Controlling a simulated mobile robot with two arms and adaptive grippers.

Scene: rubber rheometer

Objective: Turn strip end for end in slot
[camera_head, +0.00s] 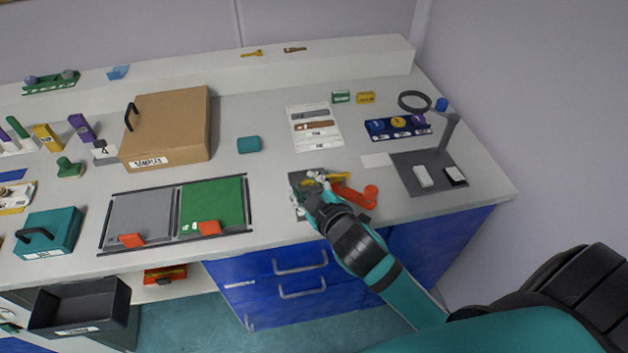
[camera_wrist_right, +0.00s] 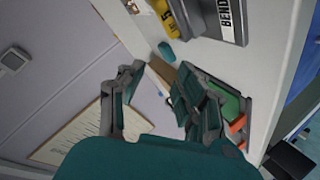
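My right gripper (camera_head: 316,178) is over a dark grey block (camera_head: 297,180) near the bench's front edge and hides much of it. In the right wrist view the right gripper (camera_wrist_right: 160,78) has its fingers spread apart with nothing seen between them. That view also shows the dark block (camera_wrist_right: 222,30), with a label reading "BEND", beyond the fingertips at the top right. A yellow piece (camera_wrist_right: 168,16) with dark marks lies along the block; it also shows in the head view (camera_head: 340,177). The slot itself is not clear. My left gripper is out of view.
An orange-red part (camera_head: 362,195) lies just right of the block. A white card (camera_head: 303,143) with a grey and a brown strip lies behind it. A magnifier stand (camera_head: 408,180) is at right. A green panel (camera_head: 214,200) and cardboard box (camera_head: 170,125) are at left.

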